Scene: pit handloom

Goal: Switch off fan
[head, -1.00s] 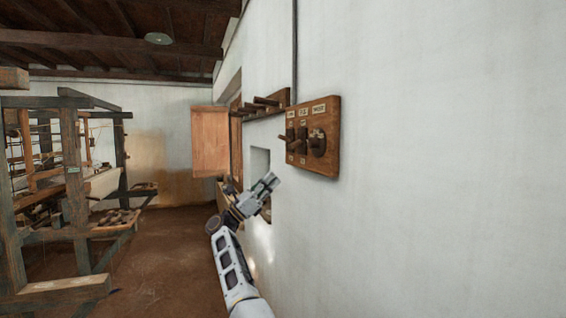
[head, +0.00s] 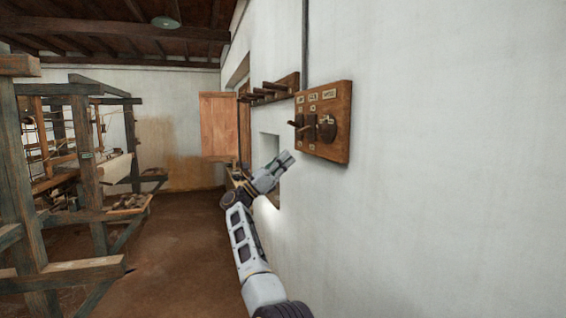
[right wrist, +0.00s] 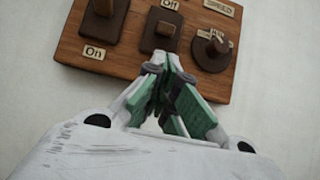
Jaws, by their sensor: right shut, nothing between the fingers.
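A wooden switch board (head: 340,92) is fixed to the white wall. It carries two dark toggle switches and a round knob (head: 327,129) on the right. In the right wrist view the left switch (right wrist: 97,28) has an "On" label below it, the middle switch (right wrist: 155,42) has an "Off" label above, and the knob (right wrist: 213,52) sits near a "SPEED" label. My right gripper (head: 289,157) is shut and empty, below and left of the board. In its wrist view its fingertips (right wrist: 166,62) overlap the board just below the middle switch; contact is unclear. The fan and my left gripper are not in view.
A peg rack (head: 272,90) and an open wooden shutter (head: 219,125) are farther along the wall. A wall niche (head: 268,145) lies behind my right gripper. A wooden loom frame (head: 90,150) stands at the left. The floor (head: 170,235) between is clear.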

